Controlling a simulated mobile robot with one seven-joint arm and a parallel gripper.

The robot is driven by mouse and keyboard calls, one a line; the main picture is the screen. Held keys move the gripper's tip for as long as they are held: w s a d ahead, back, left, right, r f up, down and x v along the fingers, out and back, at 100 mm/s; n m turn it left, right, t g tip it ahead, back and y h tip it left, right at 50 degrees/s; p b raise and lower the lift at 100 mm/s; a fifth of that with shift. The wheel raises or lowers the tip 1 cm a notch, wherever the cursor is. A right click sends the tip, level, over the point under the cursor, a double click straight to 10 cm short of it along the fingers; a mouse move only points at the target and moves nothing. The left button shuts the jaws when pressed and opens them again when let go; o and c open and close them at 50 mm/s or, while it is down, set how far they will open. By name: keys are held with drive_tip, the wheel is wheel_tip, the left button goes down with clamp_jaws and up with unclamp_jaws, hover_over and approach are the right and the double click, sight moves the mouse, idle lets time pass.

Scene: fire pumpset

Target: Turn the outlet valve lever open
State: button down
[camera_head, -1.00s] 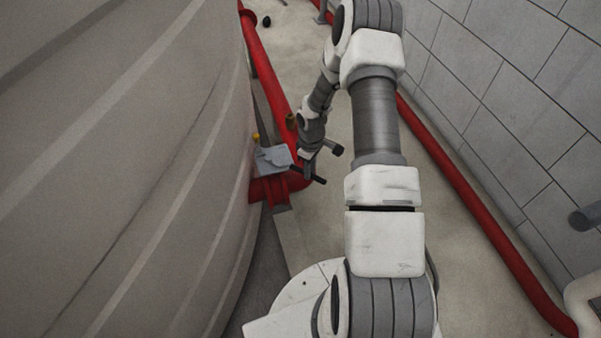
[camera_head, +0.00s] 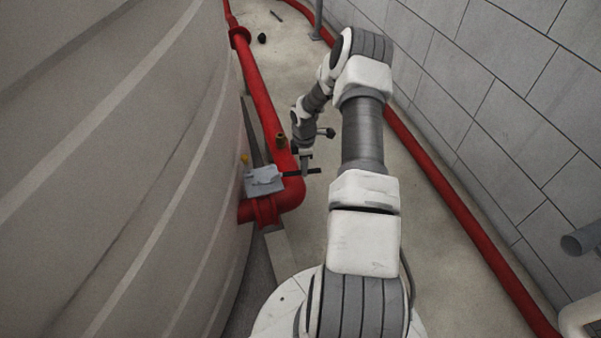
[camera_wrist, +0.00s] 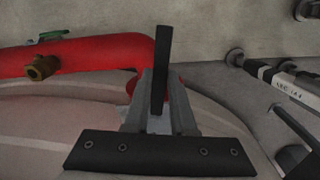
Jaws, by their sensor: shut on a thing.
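The outlet valve shows in the head view as a grey-blue box (camera_head: 264,181) on the red pipe beside the tank. Its dark lever (camera_head: 312,171) sticks out to the right of the box, roughly level in the picture. My gripper (camera_head: 304,163) is at the lever, on the right of the valve, and my wrist partly hides the contact. In the wrist view the black lever (camera_wrist: 163,60) stands upright in the picture between the grey fingers of my gripper (camera_wrist: 159,103). The fingers are shut on it.
A large beige tank (camera_head: 110,150) fills the left. A red pipe (camera_head: 262,100) with a brass fitting (camera_head: 281,142) runs along it. Another red pipe (camera_head: 450,190) follows the tiled wall (camera_head: 500,120) on the right.

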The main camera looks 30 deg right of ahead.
drive_tip(key=shift+w+d+n+b, duration=0.15)
drive_tip(key=shift+w+d+n, duration=0.1)
drive_tip(key=shift+w+n, duration=0.35)
drive_tip(key=shift+w+d+n+b, duration=0.2)
drive_tip(key=shift+w+n, duration=0.2)
drive_tip(key=shift+w, duration=0.35)
drive_tip(key=c, duration=0.7)
unclamp_jaws()
drive_tip(key=shift+c, duration=0.2)
drive_tip(key=shift+r, duration=0.1)
wheel_tip(320, 180, up, 17)
drive_tip(key=p, duration=0.5)
drive_tip(key=shift+r, duration=0.15)
drive_tip(key=shift+a, duration=0.1)
